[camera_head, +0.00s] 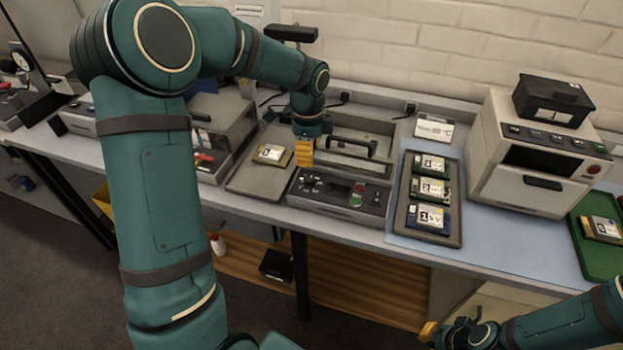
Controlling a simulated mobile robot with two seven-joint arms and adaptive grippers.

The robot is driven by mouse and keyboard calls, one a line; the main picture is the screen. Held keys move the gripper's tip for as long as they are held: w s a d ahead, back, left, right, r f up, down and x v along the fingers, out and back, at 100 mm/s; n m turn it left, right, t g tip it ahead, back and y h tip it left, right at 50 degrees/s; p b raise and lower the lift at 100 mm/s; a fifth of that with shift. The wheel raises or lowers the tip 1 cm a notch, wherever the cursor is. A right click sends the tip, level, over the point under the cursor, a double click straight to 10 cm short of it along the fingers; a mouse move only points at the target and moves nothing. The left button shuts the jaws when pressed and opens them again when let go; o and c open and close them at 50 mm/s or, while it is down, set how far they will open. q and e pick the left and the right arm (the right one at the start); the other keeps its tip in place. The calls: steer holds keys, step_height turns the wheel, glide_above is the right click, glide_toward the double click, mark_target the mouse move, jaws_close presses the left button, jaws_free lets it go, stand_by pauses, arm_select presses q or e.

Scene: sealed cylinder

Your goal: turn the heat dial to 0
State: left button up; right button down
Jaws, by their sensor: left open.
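A grey sealing machine (338,207) stands at the front of the bench, with a sloped control panel. The panel has small dark knobs (312,186) at its left, a small display, a red and a green button, and another dark control at its right. The labels are too small to read, so I cannot tell which is the heat dial. My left gripper (305,152), with yellow fingers, points down just above the panel's left part. It is open, and I see nothing in it. My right gripper (430,331) is low at the front, away from the bench; its jaws are unclear.
A dark tray (456,231) with several numbered cards lies right of the machine, before a beige box (533,152) and a green tray (599,259). A grey tray (244,181) with one card lies to the left. A black handle (352,142) rises behind the panel.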

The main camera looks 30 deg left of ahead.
mark_target(309, 178)
arm_select(q)
step_height(309, 178, down, 10)
steer(key=shift+r+b, duration=0.25)
steer(key=shift+b, duration=0.3)
jaws_close()
